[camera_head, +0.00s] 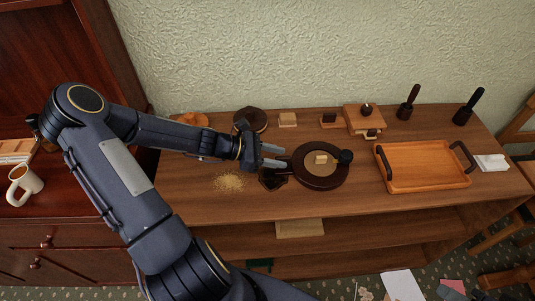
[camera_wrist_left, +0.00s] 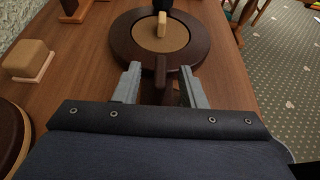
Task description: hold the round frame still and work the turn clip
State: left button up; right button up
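The round frame (camera_head: 321,182) is a dark brown ring around a tan disc, lying on the wooden table. A small pale block (camera_head: 320,159), perhaps the turn clip, sits on the disc; it also shows in the left wrist view (camera_wrist_left: 162,24). My left gripper (camera_head: 277,156) is open just left of the frame. In the left wrist view the frame's short dark handle (camera_wrist_left: 160,70) lies between the open fingertips (camera_wrist_left: 160,84), with gaps on both sides. My right gripper is not in view.
An orange tray (camera_head: 430,182) with dark handles stands to the right. Along the back are a round dark piece (camera_head: 250,120), small blocks (camera_head: 288,119) and dark-handled tools (camera_head: 408,101).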

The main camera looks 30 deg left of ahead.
aim_at(288, 167)
pick_arm(q)
jog(key=shift+x, duration=2.05)
jog(key=shift+c, duration=0.3)
grip_shut()
